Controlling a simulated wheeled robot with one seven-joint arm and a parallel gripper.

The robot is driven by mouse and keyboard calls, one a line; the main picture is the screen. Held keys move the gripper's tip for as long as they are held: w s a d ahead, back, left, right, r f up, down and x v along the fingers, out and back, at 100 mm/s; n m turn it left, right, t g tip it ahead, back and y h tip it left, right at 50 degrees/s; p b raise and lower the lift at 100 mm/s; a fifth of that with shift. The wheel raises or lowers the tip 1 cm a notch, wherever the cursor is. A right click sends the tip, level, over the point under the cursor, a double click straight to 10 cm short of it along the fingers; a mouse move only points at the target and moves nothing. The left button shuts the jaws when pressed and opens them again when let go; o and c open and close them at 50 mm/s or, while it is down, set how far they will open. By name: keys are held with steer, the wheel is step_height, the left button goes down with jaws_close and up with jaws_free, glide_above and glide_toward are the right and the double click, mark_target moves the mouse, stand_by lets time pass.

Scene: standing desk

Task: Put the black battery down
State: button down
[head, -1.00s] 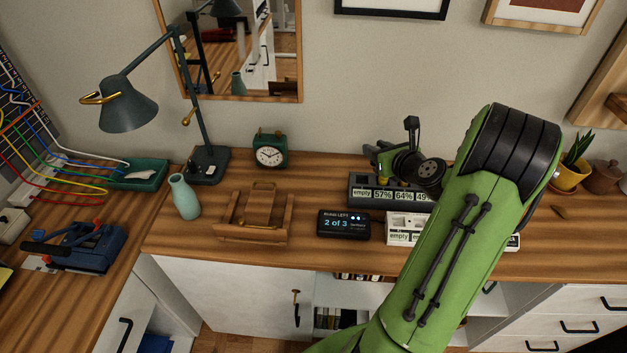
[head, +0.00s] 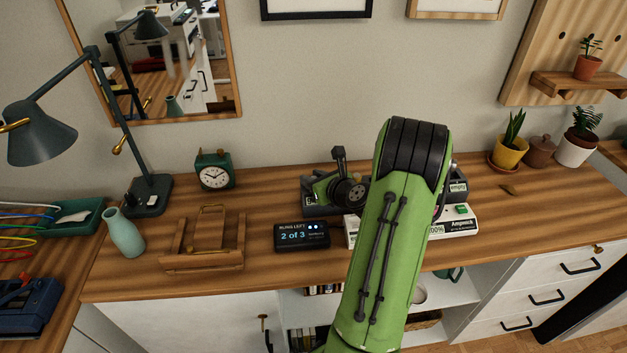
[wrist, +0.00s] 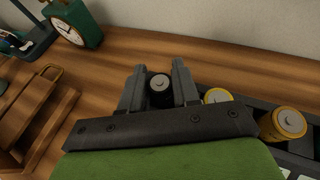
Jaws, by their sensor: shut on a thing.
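The black battery (wrist: 160,91) stands between the two grey fingers of my gripper (wrist: 158,76) in the wrist view, its round grey end facing the camera. My gripper is shut on it. In the head view my gripper (head: 320,189) is at the left end of the dark charger (head: 312,210), which my arm mostly hides. The battery cannot be made out there. I cannot tell whether the battery's lower end touches a slot. In the wrist view, yellow-topped batteries (wrist: 287,123) sit in the dark charger to the right of my gripper.
A white charger (head: 461,224) stands in front, partly behind my arm. A small display (head: 301,236) reads "2 of 3". A wooden holder (head: 204,245), a green clock (head: 214,171) and a vase (head: 125,233) stand left. Potted plants (head: 509,150) stand at the right.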

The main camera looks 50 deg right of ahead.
steer(key=c, duration=1.1)
jaws_free()
steer(key=shift+f, duration=0.1)
steer(key=p+v, duration=0.2)
steer(key=v, duration=1)
steer(key=w+a+r+n+g+y, duration=0.2)
steer(key=a+n+g+y, duration=0.1)
steer(key=a+n, duration=0.8)
steer(key=w+a+r+n+g+y, duration=0.1)
steer(key=w+a+n+g+y, duration=0.15)
steer(key=a+n, duration=0.85)
steer(key=s+a+r+n+g+h, duration=0.1)
steer(key=s+a+r+n, duration=0.2)
steer(key=s+n, duration=0.4)
steer(key=s+a+r+n+g+h, duration=0.1)
steer(key=s+a+r+n, duration=0.2)
steer(key=s+n, duration=0.4)
steer(key=a+n, duration=0.1)
steer(key=n, duration=0.1)
steer(key=shift+a+n, duration=0.3)
steer(key=shift+a, duration=0.05)
